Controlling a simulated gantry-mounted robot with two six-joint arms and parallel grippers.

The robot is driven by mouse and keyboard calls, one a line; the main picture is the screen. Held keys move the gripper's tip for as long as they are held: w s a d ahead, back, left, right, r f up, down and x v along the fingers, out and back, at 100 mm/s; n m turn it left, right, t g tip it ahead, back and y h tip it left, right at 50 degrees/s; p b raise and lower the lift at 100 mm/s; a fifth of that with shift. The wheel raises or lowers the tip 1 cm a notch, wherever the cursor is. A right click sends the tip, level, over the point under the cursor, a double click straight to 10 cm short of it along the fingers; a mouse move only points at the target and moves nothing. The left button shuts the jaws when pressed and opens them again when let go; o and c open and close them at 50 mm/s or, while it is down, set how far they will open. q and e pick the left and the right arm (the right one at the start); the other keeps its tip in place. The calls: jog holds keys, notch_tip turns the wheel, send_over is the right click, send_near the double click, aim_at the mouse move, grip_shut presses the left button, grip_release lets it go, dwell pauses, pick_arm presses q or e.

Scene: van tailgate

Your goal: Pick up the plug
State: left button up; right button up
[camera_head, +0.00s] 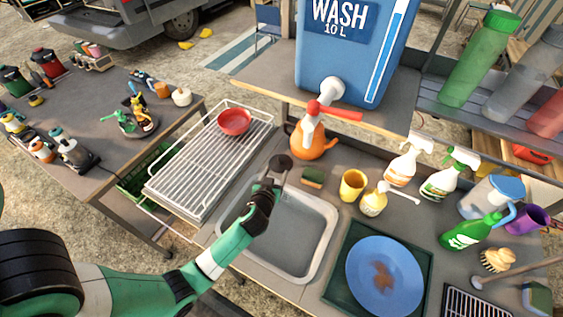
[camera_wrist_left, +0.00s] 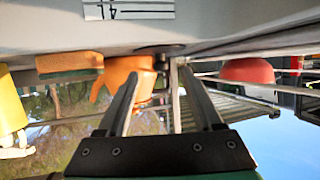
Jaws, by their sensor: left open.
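A dark round piece that looks like the plug (camera_head: 280,162) lies at the back edge of the sink (camera_head: 331,228). In the left wrist view, which appears upside down, a small dark knob (camera_wrist_left: 160,48) shows beyond my fingers on the sink's edge; I cannot tell whether it is the same piece. My left gripper (camera_head: 270,182) reaches over the sink's back left corner, close to the dark piece. Its two fingers (camera_wrist_left: 159,74) stand apart with nothing visible between them. My right gripper is not in view.
A wire rack with a red bowl (camera_head: 234,121) stands left of the sink. An orange kettle-like pot (camera_head: 312,143), a sponge (camera_head: 313,177) and a yellow cup (camera_head: 352,185) sit behind it. The blue water tank's tap (camera_head: 331,90) hangs above. A blue plate (camera_head: 384,275) lies to the right.

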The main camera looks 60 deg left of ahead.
aim_at(280, 161)
pick_arm(q)
jog(key=x, duration=0.2)
jog(key=b+x, duration=0.1)
jog(key=x, duration=0.4)
jog(key=shift+w+a+r+b, duration=0.2)
jog(key=shift+a+r+b, duration=0.05)
jog(key=shift+r+b, duration=0.1)
grip_shut()
